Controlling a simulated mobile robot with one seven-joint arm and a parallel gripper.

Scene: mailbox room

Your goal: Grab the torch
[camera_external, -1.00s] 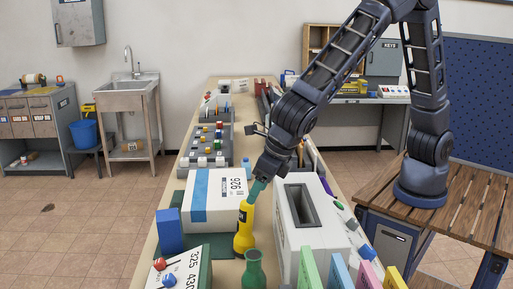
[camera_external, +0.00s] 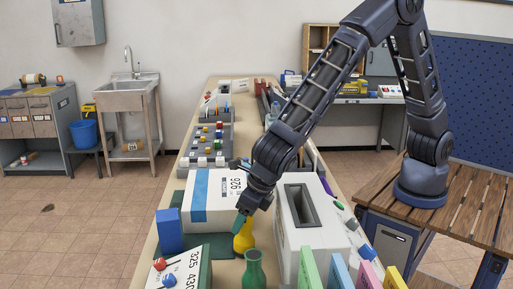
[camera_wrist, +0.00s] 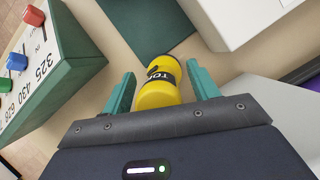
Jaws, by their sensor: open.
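The torch (camera_wrist: 158,92) is a yellow cylinder with a dark lettered band. In the wrist view it lies between the two teal fingers of my gripper (camera_wrist: 161,90), with a visible space on each side. In the external view the torch (camera_external: 243,238) stands on the bench between a white box and a grey-white slotted unit, its upper part partly hidden by my gripper (camera_external: 239,222). My gripper is open and around the torch, low over it. I cannot tell whether either finger touches it.
A white box with a blue stripe (camera_external: 214,200) stands left of the torch. The slotted unit (camera_external: 318,238) is close on the right. A green vase (camera_external: 254,270) stands just in front. A switch box (camera_external: 183,272) and blue block (camera_external: 169,231) are further left.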

